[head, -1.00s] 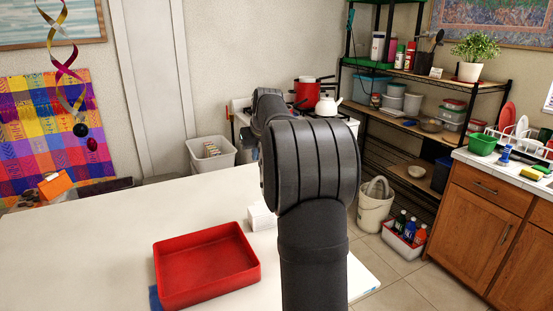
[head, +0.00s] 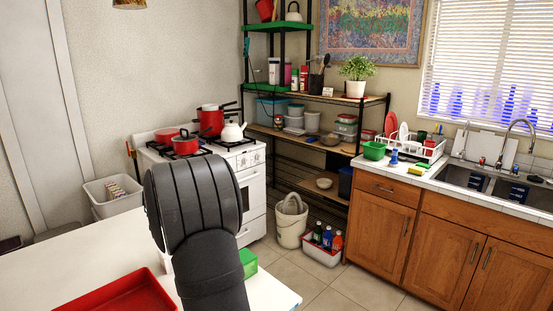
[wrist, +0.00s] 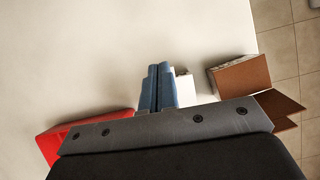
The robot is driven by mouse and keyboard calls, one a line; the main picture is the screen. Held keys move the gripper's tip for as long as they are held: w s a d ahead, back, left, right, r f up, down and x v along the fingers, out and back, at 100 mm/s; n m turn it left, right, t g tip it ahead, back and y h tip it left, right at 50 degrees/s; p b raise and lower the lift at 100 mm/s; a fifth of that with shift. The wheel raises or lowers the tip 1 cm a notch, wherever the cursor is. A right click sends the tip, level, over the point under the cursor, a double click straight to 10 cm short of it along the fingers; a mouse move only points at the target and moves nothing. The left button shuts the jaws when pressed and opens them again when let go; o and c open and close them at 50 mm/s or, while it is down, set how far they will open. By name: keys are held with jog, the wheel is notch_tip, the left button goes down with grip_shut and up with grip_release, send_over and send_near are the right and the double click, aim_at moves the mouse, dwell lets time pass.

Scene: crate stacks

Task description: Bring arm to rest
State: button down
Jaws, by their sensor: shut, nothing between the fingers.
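My gripper (wrist: 157,88) shows in the wrist view, its two blue fingers pressed together with nothing between them, above the pale table. In the head view my dark arm stands in the foreground and my gripper is hidden. A red crate (head: 118,294) lies on the white table (head: 50,270) at the lower left, cut off by the picture edge. It also shows in the wrist view (wrist: 90,124), left of the fingers and partly behind the gripper's body.
A green object (head: 248,262) sits beside my arm near the table's right end. The wrist view shows a brown open box (wrist: 238,75) right of the fingers, near the table edge. Beyond stand a stove (head: 252,190), shelves and wooden cabinets (head: 440,240).

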jog(key=shift+f, duration=2.45)
notch_tip(320, 180, up, 15)
notch_tip(320, 180, down, 15)
jog(key=shift+r, duration=0.15)
jog(key=v, duration=0.7)
jog(key=shift+s+d, duration=0.35)
